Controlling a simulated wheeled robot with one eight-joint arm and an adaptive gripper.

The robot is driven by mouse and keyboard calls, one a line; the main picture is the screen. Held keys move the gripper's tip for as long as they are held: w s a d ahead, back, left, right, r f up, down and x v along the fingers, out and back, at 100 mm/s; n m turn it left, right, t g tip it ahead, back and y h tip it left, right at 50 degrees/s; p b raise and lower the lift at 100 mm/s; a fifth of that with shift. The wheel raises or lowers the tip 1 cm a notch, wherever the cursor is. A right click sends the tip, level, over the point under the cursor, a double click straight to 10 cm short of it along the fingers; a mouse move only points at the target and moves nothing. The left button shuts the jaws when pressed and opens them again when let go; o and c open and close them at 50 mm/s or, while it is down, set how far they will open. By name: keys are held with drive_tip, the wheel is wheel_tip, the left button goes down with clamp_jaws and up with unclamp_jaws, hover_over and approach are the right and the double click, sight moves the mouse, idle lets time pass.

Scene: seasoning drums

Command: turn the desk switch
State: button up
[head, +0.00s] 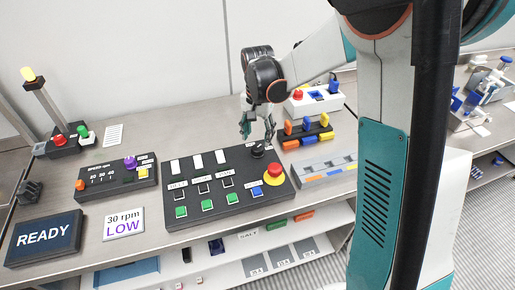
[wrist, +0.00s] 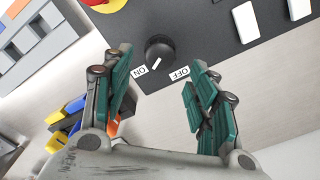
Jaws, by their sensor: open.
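The desk switch is a round black knob (wrist: 158,50) on the black control panel (head: 230,214). In the wrist view it lies between the ON label (wrist: 140,71) and the OFF label (wrist: 180,74), and a short white mark shows on its lower side, somewhat nearer ON. In the head view the knob (head: 258,150) sits at the panel's back right corner. My gripper (head: 257,137) is open and points down just above and behind it. In the wrist view the fingers (wrist: 158,84) stand apart on either side of the knob's line, with nothing between them.
A red mushroom button on a yellow base (head: 273,174) is close in front of the knob. A rack of coloured handles (head: 307,133) and a grey tray (head: 325,172) stand to the right. A READY screen (head: 43,238) and a LOW card (head: 123,224) lie left.

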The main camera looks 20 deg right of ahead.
sight(258, 147)
wheel_tip(258, 147, down, 6)
drive_tip(key=shift+b, duration=0.65)
drive_tip(key=c, duration=1.1)
